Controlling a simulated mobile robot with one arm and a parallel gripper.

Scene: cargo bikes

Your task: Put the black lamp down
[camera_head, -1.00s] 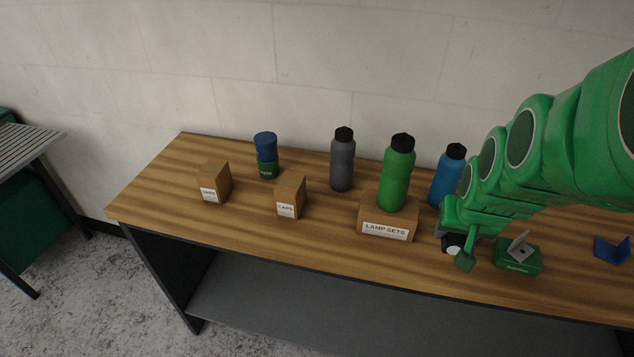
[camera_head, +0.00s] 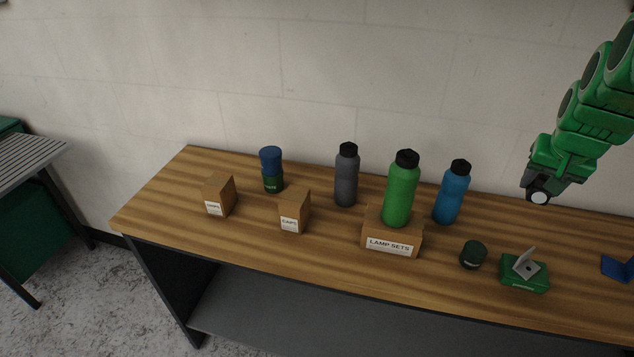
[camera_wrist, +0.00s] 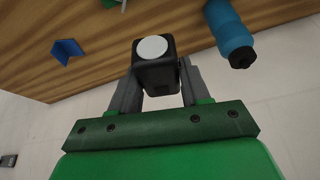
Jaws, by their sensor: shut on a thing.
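The black lamp (camera_wrist: 155,73) is a small dark block with a round white face. In the wrist view it sits between the two fingers of my gripper (camera_wrist: 158,90), which is shut on it. In the head view my gripper (camera_head: 545,182) holds the lamp (camera_head: 539,198) at the right, above the back part of the wooden table (camera_head: 300,263). Its white face points down toward the camera. The fingertips are partly hidden behind the lamp in the head view.
A green box with a grey bracket (camera_head: 524,272), a dark green jar (camera_head: 473,255) and a blue bracket (camera_head: 617,268) stand at the right. Blue (camera_head: 452,193), green (camera_head: 401,190) and grey (camera_head: 346,176) bottles stand further left. The green one is on the "LAMP SETS" box (camera_head: 391,243).

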